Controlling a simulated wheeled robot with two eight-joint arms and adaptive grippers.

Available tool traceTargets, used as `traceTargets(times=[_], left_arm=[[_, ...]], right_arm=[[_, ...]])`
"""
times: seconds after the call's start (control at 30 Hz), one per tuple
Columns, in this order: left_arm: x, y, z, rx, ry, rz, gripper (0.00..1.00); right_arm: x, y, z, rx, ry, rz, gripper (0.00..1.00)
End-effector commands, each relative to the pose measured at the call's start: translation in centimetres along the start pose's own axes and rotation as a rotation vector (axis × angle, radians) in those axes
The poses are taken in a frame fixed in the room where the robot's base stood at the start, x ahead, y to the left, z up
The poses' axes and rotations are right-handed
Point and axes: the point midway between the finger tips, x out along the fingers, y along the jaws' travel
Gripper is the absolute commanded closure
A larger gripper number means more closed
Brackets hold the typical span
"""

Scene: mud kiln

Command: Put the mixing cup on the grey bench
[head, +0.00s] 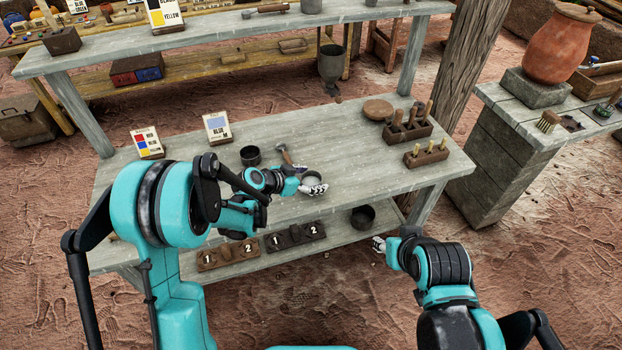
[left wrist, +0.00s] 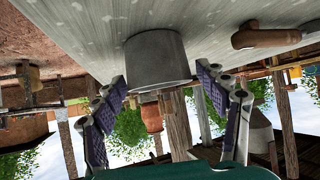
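A grey-green cup (head: 312,178), seemingly the mixing cup, stands upright on the worn grey bench (head: 345,137). In the left wrist view, which is upside down, the grey cup (left wrist: 157,58) hangs from the bench top (left wrist: 95,25). My left gripper (head: 306,188) is low over the bench, at the cup's near side. In the left wrist view its fingers (left wrist: 162,80) are spread to either side of the cup's upper part, with gaps showing. My right gripper (head: 378,245) is off the bench's front edge, apart from the cup; its fingers are too small to read.
Tool blocks (head: 425,154) and a round lid (head: 378,109) stand at the right. Cards (head: 217,128) stand at the back left. A dark pot (head: 363,216) is on the lower shelf.

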Motion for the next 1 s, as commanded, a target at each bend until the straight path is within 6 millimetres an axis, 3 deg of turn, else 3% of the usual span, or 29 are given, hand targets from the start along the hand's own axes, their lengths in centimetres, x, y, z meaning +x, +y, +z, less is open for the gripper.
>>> traceTargets(times=[0.27, 0.37, 0.7, 1.0], left_arm=[[-0.3, 0.0, -0.4, 0.000, 0.000, 0.000, 0.27], [-1.7, -0.1, -0.4, -0.002, 0.000, -0.002, 0.27], [-9.2, -0.1, -0.5, -0.002, 0.000, -0.002, 0.27], [-12.1, 0.0, -0.3, 0.000, 0.000, -0.001, 0.27]], right_arm=[[-0.4, 0.0, -0.3, 0.000, 0.000, 0.000, 0.60], [-0.8, 0.0, -0.5, 0.000, 0.000, 0.000, 0.60], [-2.6, 0.0, -1.9, 0.000, 0.000, 0.000, 0.60], [-3.2, 0.0, -2.3, 0.000, 0.000, 0.000, 0.60]])
